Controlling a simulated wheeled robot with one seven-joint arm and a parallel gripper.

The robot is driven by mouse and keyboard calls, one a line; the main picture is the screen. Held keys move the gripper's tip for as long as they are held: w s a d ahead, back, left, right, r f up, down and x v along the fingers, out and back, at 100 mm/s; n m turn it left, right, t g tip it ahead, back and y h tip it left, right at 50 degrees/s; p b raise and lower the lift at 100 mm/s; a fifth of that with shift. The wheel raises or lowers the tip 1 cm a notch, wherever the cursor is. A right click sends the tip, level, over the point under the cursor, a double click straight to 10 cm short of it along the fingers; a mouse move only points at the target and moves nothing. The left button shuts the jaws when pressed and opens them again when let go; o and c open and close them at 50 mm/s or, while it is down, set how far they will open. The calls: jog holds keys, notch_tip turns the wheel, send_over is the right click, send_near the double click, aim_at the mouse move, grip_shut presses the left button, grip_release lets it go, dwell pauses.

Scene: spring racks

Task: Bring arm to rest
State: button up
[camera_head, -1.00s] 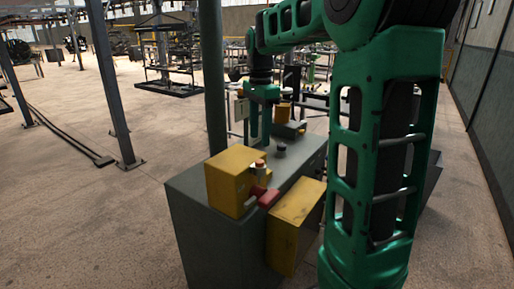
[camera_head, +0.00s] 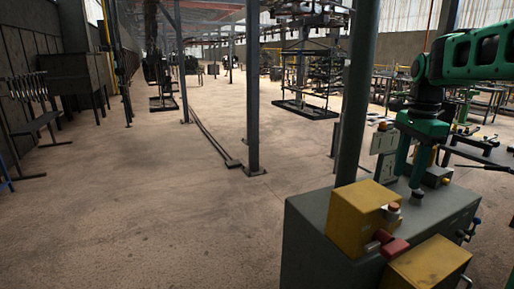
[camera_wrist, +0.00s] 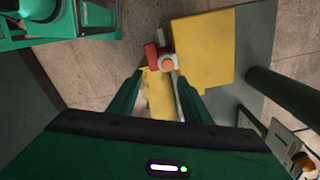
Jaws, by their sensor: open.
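My green arm (camera_head: 470,56) reaches in from the right edge of the head view and bends down at a black wrist. My gripper (camera_head: 411,172) points down over the grey cabinet (camera_head: 315,240), behind its yellow box. In the wrist view, my gripper (camera_wrist: 158,74) shows two green fingers spread apart, with nothing held between them. A yellow box (camera_wrist: 203,48) and a red and orange button (camera_wrist: 166,62) lie below and beyond the fingertips. The gap between the fingertips and the cabinet is hard to judge.
A dark post (camera_head: 357,90) stands close beside the cabinet and shows in the wrist view (camera_wrist: 285,95). A second yellow box (camera_head: 428,265) hangs on the cabinet's near side. Open concrete floor (camera_head: 150,215) lies to the left. A steel column (camera_head: 253,90) stands farther back.

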jog(key=s+a+f+n, duration=0.1)
jog(key=s+f+n, duration=0.5)
jog(key=s, duration=0.7)
jog(key=s+a+f+n, duration=0.2)
jog(key=s+f+n, duration=0.4)
jog(key=s, duration=0.7)
notch_tip(320, 180, down, 2)
jog(key=shift+s+f, duration=0.25)
jog(key=shift+s, duration=0.05)
jog(key=shift+w+a, duration=0.1)
jog(key=shift+w+f, duration=0.25)
jog(key=shift+w, duration=0.25)
